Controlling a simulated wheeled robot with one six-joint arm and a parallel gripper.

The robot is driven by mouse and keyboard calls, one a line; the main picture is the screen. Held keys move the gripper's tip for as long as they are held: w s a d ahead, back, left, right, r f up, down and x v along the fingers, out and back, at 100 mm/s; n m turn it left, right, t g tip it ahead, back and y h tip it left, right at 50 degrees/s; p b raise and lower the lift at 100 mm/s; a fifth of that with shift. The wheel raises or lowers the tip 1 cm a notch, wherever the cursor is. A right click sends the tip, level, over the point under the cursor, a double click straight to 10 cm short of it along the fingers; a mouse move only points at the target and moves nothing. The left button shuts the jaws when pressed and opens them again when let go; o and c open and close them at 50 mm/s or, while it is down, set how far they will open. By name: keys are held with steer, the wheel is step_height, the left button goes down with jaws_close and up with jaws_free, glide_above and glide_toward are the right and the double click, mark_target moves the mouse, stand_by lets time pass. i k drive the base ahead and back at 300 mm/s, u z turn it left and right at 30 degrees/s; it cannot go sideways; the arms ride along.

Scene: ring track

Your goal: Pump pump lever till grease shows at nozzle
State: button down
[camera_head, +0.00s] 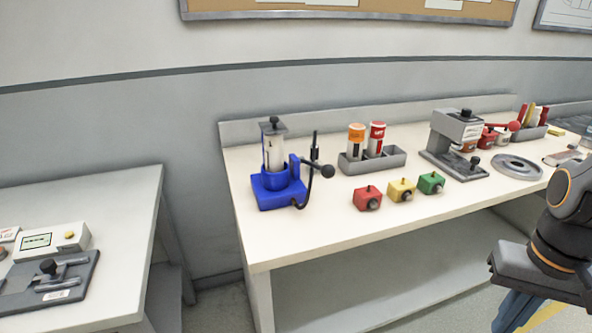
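A blue grease pump (277,190) stands at the left end of the white bench, with a pale upright cylinder (274,154) under a grey top plate. Its pump lever (327,171) sticks out to the right and ends in a black ball knob. A black hose (307,188) curves up on the pump's right side. A thin black upright piece (314,147) behind the lever may be the nozzle; it is too small to tell whether grease shows. My gripper (516,312) hangs at the lower right, beyond the bench's front edge and far from the lever. Its finger opening is hidden.
Red, yellow and green blocks (402,190) sit right of the pump. Behind them a grey tray (352,162) holds orange and red cartridges. A grey press (455,145) and grey ring (518,167) stand farther right. Another bench (110,200) is at left, across a gap.

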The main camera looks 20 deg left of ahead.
mark_target(327, 171)
steer(key=u, duration=0.05)
steer(key=i, duration=0.4)
steer(key=u, duration=2.6)
steer(key=k, duration=0.85)
steer(key=z, duration=1.2)
steer(key=i, duration=0.5)
